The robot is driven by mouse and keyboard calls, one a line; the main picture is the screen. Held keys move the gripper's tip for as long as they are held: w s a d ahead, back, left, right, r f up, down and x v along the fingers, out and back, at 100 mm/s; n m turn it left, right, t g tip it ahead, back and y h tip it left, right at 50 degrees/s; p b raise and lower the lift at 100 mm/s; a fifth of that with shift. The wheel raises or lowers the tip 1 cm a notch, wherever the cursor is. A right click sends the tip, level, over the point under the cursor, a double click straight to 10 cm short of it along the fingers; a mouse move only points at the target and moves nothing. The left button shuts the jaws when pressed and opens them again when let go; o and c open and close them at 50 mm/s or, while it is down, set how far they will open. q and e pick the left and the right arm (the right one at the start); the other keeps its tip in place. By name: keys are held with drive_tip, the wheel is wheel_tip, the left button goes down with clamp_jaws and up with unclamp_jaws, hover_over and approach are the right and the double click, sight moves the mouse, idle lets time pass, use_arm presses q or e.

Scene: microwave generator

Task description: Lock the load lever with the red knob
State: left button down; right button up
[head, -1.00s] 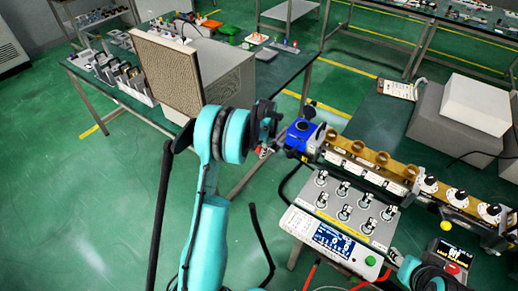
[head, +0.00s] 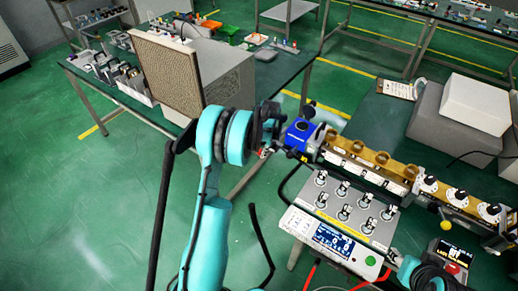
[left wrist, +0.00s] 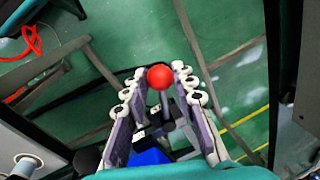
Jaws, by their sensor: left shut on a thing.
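The red knob (left wrist: 160,77) of the load lever sits between the fingertips of my left gripper (left wrist: 159,72) in the left wrist view. The gripper is shut on it. The lever's grey stem (left wrist: 164,103) runs down from the knob between the fingers. In the head view my left gripper (head: 268,143) is at the left end of the waveguide bench, beside the blue block (head: 299,134). There the knob is mostly hidden by the gripper and wrist. My right gripper is not in view; only part of my right arm shows at the bottom right.
The brass and white waveguide bench (head: 370,166) runs right from the blue block. A grey control panel (head: 346,203) with several switches and a screen stands in front. A beige speckled panel (head: 166,75) stands behind my left arm. The floor at the left is clear.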

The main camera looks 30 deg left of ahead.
use_arm(q)
drive_tip(key=d+n+g, duration=0.1)
drive_tip(key=d+n, duration=0.5)
drive_tip(key=n, duration=0.4)
drive_tip(key=shift+w+d+g, duration=0.15)
drive_tip(key=shift+w+g, duration=0.05)
drive_tip(key=shift+g, duration=0.2)
drive_tip(key=c, duration=1.2)
unclamp_jaws()
